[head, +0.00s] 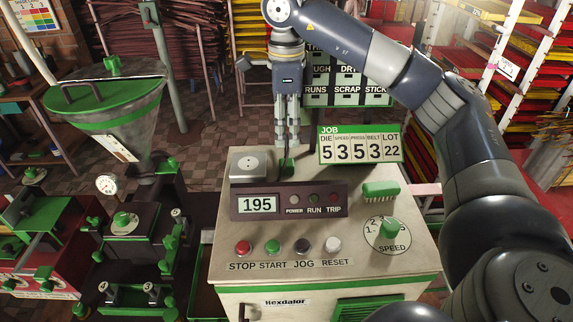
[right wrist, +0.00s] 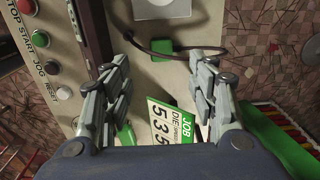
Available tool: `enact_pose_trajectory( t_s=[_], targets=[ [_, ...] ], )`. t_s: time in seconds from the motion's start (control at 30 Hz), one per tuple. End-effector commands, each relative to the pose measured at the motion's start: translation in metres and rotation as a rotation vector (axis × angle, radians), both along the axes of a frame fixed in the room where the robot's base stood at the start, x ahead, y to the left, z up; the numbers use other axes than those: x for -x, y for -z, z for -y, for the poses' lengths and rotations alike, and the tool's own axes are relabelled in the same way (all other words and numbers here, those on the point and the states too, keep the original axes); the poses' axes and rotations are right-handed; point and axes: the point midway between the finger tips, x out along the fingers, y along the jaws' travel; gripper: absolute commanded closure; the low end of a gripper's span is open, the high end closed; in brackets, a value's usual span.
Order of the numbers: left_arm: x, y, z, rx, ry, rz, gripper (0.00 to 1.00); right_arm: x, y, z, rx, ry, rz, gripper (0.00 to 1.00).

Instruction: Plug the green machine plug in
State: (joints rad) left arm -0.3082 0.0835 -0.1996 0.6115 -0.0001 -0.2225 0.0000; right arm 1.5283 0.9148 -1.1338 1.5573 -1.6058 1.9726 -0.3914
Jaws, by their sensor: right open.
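The green plug (head: 286,166) lies on the console top, just right of the grey socket box (head: 249,160). In the right wrist view the plug (right wrist: 162,49) lies apart from the pale socket face (right wrist: 160,8), with a dark cord (right wrist: 200,51) curving beside it. My right gripper (head: 288,152) points down just above or behind the plug. In its wrist view the two fingers (right wrist: 158,75) are spread wide, with nothing held between them. Whether a finger touches the plug cannot be told. My left gripper is not in view.
The console (head: 225,225) carries a 195 display (head: 258,205), buttons, a speed knob (head: 388,231) and a green-handled piece (head: 381,189). A job sign (head: 360,146) stands at its back right edge. A green extruder (head: 125,225) stands at left; racks fill the right.

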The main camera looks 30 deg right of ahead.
Motion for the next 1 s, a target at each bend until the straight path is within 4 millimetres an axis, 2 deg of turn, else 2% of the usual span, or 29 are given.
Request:
enact_pose_trajectory(
  t_s=[0.1,0.23,0.37,0.63,0.73,0.9,1.0],
  targets=[
    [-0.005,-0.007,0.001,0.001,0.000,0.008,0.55,0.002,0.020,0.001,0.001,0.000,-0.008,0.47],
    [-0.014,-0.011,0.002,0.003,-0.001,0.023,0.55,0.001,0.037,0.001,0.001,0.001,-0.003,0.47],
    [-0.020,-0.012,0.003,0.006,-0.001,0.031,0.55,0.001,0.045,0.000,0.000,0.000,-0.002,0.47],
    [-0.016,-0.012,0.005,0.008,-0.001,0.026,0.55,0.001,0.046,0.000,0.000,0.000,-0.001,0.47],
    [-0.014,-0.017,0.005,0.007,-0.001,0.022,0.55,0.002,0.050,0.002,0.000,0.000,-0.005,0.47],
    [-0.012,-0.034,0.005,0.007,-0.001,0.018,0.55,0.003,0.072,0.005,0.001,0.001,-0.005,0.47],
    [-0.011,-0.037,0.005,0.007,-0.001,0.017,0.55,0.003,0.087,0.005,0.000,0.001,-0.006,0.47]
  ],
)
